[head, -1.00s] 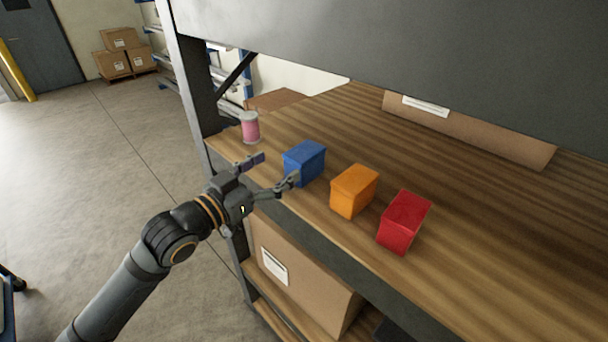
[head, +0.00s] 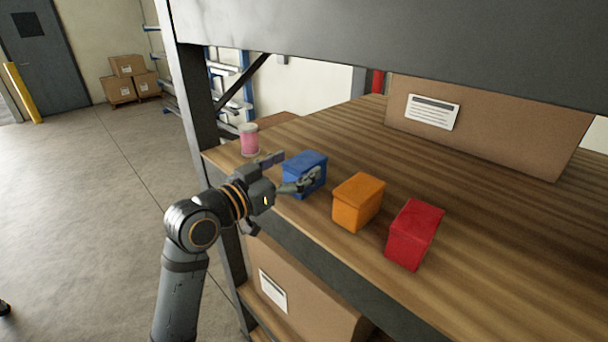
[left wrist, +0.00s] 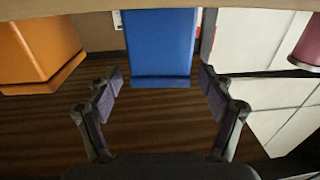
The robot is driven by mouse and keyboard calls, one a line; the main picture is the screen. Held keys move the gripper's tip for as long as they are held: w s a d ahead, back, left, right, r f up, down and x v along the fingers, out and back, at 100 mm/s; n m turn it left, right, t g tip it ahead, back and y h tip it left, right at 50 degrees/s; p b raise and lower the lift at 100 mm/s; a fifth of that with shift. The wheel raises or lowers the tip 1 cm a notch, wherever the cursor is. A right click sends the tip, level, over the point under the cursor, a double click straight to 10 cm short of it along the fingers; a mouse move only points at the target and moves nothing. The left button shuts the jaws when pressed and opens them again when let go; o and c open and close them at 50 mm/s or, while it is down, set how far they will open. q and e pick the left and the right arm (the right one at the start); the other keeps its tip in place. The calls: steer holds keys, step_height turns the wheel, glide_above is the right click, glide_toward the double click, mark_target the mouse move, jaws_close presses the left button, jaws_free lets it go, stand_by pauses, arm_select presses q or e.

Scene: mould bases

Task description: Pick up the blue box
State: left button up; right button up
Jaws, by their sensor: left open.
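The blue box (head: 306,172) stands on the wooden shelf near its front edge, at the left end of a row of boxes. My left gripper (head: 291,171) is open at the near side of the blue box, and one finger overlaps the box in the head view. In the left wrist view the blue box (left wrist: 160,45) is straight ahead, centred between the open fingertips of my left gripper (left wrist: 161,75). The view does not show a grip on it. My right gripper is not in view.
An orange box (head: 358,202) and a red box (head: 414,234) stand to the right of the blue one. A pink spool (head: 249,140) stands to the left by the shelf post (head: 191,95). A large cardboard box (head: 490,125) lies behind. The upper shelf (head: 400,45) hangs over.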

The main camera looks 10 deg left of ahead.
mark_target(305, 159)
arm_select(q)
steer(key=x, duration=0.4)
steer(key=shift+f, duration=0.15)
steer(key=shift+s+a, duration=0.15)
steer(key=shift+c, duration=1.3)
steer(key=c, duration=1.2)
steer(key=shift+c, duration=0.5)
